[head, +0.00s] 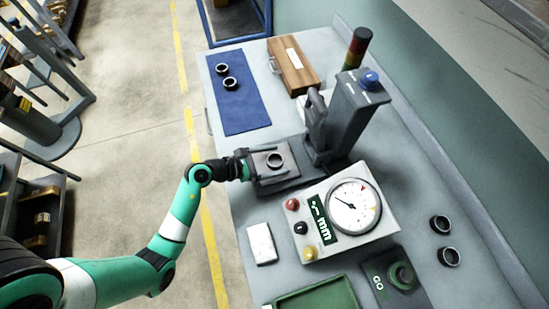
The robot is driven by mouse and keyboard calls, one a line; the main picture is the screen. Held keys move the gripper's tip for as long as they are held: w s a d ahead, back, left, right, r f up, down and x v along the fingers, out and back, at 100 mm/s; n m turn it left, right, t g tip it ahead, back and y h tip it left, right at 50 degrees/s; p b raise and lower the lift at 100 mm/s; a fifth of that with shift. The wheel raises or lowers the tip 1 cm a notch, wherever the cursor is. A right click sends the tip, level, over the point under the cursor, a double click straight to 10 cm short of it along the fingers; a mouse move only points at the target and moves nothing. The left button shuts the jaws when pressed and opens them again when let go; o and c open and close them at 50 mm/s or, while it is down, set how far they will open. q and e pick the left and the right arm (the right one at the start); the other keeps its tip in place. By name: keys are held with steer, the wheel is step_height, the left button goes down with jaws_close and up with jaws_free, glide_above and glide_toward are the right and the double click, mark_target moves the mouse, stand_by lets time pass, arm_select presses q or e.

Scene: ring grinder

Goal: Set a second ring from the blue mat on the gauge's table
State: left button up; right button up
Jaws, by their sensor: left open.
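Two dark metal rings lie on the blue mat (243,112), one at the far end (222,69) and one just nearer (230,83). The gauge (350,115) is a dark grey upright with a blue button on top. A ring (275,160) lies on the gauge's small grey table (264,174). My left gripper (247,165) is open at the left edge of that table, beside the ring and apart from it. Its fingertips are small and partly hard to make out. My right gripper is out of view.
A dial box (352,205) with coloured buttons stands in front of the gauge. Two more rings (445,240) lie at the right. A wooden box (292,66), a white block (262,243), a green tray (316,297) and a GO fixture (398,278) share the bench.

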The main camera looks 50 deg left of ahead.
arm_select(q)
steer(key=shift+r, duration=0.2)
steer(key=shift+s+a+r, duration=0.15)
steer(key=shift+s+r, duration=0.05)
steer(key=shift+s, duration=0.1)
steer(key=p+v, duration=0.2)
steer(key=v, duration=0.9)
steer(key=shift+s+p, duration=0.15)
steer(key=shift+p, duration=0.25)
